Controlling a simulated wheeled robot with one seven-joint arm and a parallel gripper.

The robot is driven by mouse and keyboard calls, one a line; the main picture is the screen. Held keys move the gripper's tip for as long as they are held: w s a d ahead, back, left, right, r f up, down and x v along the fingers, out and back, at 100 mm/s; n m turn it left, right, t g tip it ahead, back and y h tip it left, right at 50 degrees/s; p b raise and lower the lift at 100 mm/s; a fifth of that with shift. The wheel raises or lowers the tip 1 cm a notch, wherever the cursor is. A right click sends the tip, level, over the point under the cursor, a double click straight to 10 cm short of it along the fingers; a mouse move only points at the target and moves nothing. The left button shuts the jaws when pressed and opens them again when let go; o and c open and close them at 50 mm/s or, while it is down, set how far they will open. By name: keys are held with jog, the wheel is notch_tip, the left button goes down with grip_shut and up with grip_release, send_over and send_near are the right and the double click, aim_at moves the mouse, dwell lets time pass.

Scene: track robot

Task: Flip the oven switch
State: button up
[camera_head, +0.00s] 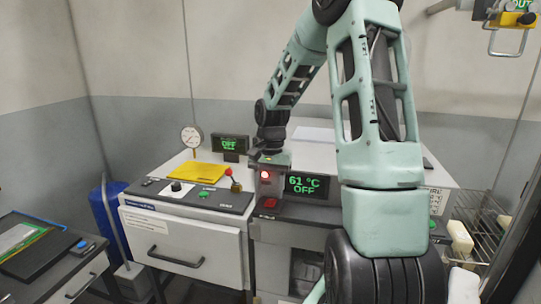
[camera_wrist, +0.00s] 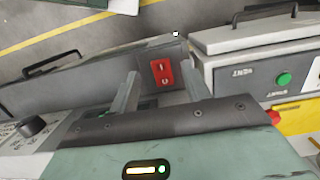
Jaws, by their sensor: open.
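The oven switch is a small red rocker (camera_head: 269,203) on the front panel of the right-hand unit, left of its green display (camera_head: 308,185), which reads 61 °C OFF. In the wrist view the red switch (camera_wrist: 162,73) has 1 and 0 marks and appears between my two fingertips. My gripper (camera_wrist: 160,72) is open with nothing between its fingers, and I cannot tell how far it is from the switch. In the head view my gripper (camera_head: 268,190) hangs just above the switch, its fingers hard to make out.
A left-hand unit (camera_head: 190,245) with a drawer handle, green button and red-knobbed lever (camera_head: 233,180) stands beside it. A yellow folder (camera_head: 193,171) and a dial gauge (camera_head: 191,137) are behind. A wire rack (camera_head: 483,225) stands at right. My arm covers part of the oven's right side.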

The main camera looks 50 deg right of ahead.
aim_at(271, 201)
notch_tip(271, 201, up, 14)
jog(key=d+b, duration=0.1)
jog(key=b, duration=0.2)
jog(key=shift+w+d+r, duration=0.2)
jog(key=shift+w+d, duration=0.15)
